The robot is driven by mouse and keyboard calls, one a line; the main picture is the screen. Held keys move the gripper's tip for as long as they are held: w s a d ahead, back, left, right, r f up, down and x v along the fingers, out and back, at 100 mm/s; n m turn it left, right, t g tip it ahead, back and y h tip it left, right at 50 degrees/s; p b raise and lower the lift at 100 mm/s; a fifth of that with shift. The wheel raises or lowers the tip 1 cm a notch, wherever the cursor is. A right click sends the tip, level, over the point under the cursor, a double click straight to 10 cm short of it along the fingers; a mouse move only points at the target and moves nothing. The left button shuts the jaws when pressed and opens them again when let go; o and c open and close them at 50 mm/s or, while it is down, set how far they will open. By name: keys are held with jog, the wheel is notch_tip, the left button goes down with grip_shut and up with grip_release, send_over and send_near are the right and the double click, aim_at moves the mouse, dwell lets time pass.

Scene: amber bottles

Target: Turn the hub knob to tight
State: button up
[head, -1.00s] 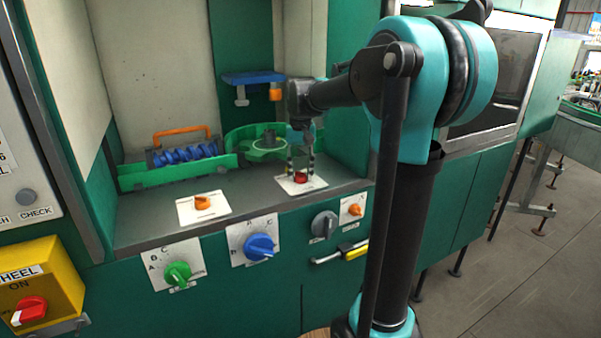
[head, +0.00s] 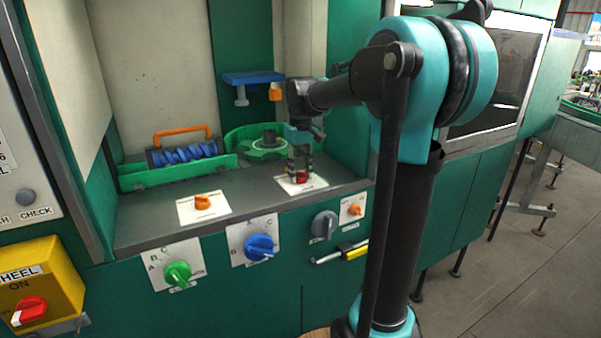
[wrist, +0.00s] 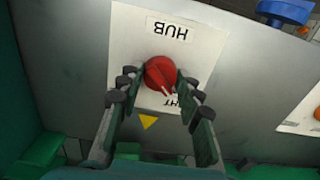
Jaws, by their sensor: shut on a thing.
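The hub knob (wrist: 160,73) is red and round with a pale pointer line, on a white plate (wrist: 125,45) marked HUB. In the wrist view its pointer is toward the lower right, near a partly hidden word ending in "HT". The knob also shows small and red in the head view (head: 302,177), on the grey ledge. My gripper (wrist: 160,82) comes down on the knob from above. Its two fingers are shut on the knob, one on each side. My gripper also shows in the head view (head: 300,172). Part of the plate's lettering is hidden by a finger.
An orange knob (head: 203,203) on a white plate sits left on the ledge. Green (head: 178,274), blue (head: 260,246) and grey (head: 324,224) knobs are on the front panel. A green round holder (head: 262,146) and blue rollers (head: 185,153) stand behind.

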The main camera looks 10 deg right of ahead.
jog(key=o, duration=1.2)
jog(key=shift+c, duration=0.2)
jog(key=shift+r, duration=0.1)
notch_tip(320, 180, up, 12)
